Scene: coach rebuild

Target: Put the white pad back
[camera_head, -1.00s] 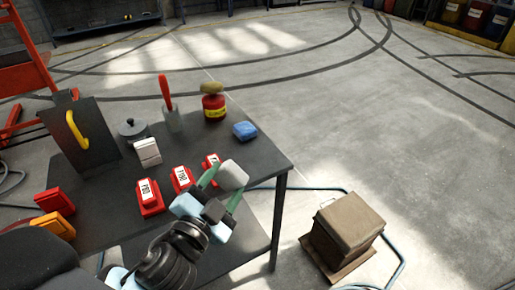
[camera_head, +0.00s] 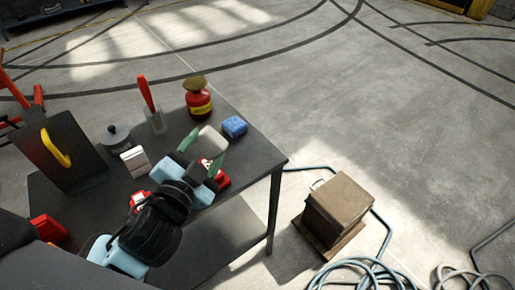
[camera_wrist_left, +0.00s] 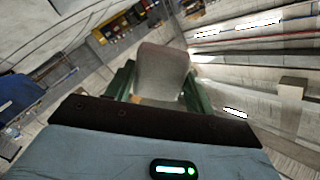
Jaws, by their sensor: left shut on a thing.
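The white pad (camera_head: 213,139) is a pale rounded block, held above the dark table between the green fingers of my left gripper (camera_head: 202,152). In the left wrist view the pad (camera_wrist_left: 160,72) stands up between the two fingers, which touch its sides. Below, a red labelled holder (camera_head: 222,181) shows to the right of the gripper. Another red holder (camera_head: 138,200) is partly hidden behind my left arm. My right gripper is not in view.
A brown box (camera_head: 340,203) and hoses (camera_head: 365,275) lie on the floor.

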